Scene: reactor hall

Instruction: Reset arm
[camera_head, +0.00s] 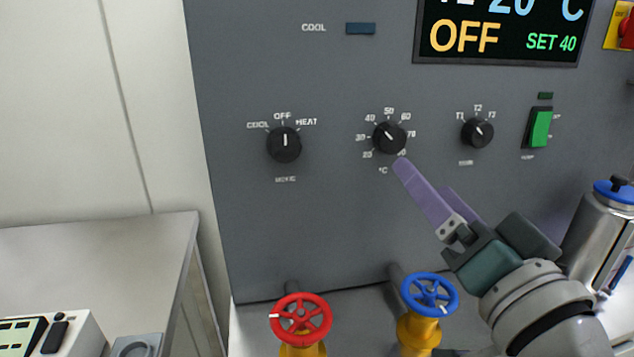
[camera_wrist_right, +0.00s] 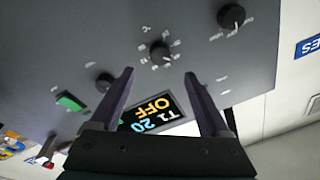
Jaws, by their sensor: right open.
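My right gripper (camera_head: 420,178) is open and empty, its purple fingers just below and to the right of the temperature knob (camera_head: 389,138) on the grey control panel (camera_head: 240,210). In the right wrist view, the open fingers (camera_wrist_right: 158,78) point at the panel, with the temperature knob (camera_wrist_right: 159,51) ahead of and between them. They appear apart from the knob. The mode knob (camera_head: 284,144) points up at OFF. The display (camera_head: 500,30) reads OFF and SET 40. My left gripper is not in view.
A red valve wheel (camera_head: 301,318) and a blue valve wheel (camera_head: 430,294) stand below the panel. A steel canister with a blue lid (camera_head: 606,225) is at the right, close to my right arm. A green switch (camera_head: 538,128) and a T1-T2 selector knob (camera_head: 477,132) are on the panel. A grey bench (camera_head: 100,250) stands at left.

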